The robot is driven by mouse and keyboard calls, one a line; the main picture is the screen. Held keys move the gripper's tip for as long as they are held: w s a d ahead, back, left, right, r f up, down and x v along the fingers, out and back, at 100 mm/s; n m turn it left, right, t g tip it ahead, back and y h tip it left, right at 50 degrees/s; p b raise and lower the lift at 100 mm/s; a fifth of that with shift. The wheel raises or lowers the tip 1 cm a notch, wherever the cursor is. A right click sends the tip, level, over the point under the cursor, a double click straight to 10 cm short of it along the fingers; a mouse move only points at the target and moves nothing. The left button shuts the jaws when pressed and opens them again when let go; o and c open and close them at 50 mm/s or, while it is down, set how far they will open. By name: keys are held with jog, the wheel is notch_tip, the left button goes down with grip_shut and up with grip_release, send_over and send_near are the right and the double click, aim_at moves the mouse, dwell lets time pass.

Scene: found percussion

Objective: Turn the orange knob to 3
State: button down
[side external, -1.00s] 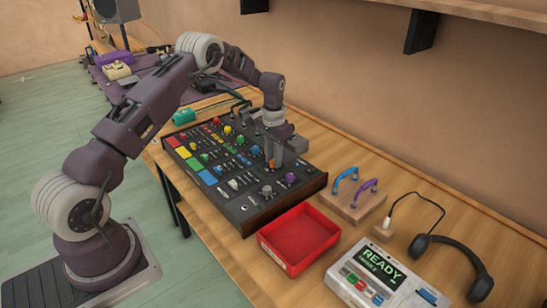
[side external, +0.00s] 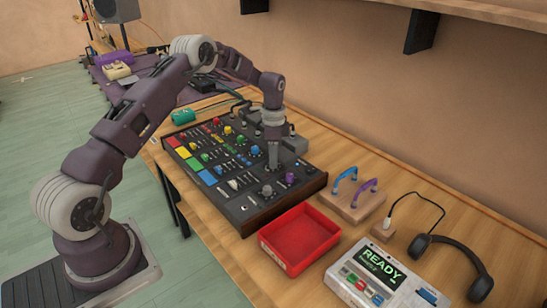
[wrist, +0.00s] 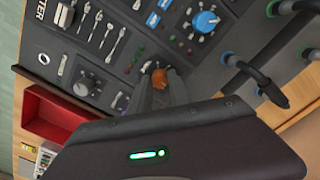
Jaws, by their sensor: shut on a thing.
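The orange knob (wrist: 160,77) shows in the wrist view on the dark mixer panel, between the tips of my gripper (wrist: 158,86). In the side view my gripper (side external: 273,165) points down at the panel's right part and hides the knob. My gripper is shut on the orange knob. The mixer (side external: 237,212) lies flat on the wooden table with several coloured knobs, pads and sliders. The scale marks around the orange knob are too small or hidden, so I cannot tell its setting.
A red tray (side external: 300,236) stands in front of the mixer. A block with blue and purple handles (side external: 357,205), black headphones (side external: 452,240) and a device reading READY (side external: 375,270) are at the right. Cables with plugs (wrist: 262,80) stand close to my gripper in the wrist view.

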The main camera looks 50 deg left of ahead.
jog(key=shift+m, duration=0.4)
jog(key=c, duration=1.2)
grip_release()
jog(key=shift+c, duration=0.2)
notch_tip(320, 180, up, 7)
jog(key=shift+r, duration=0.1)
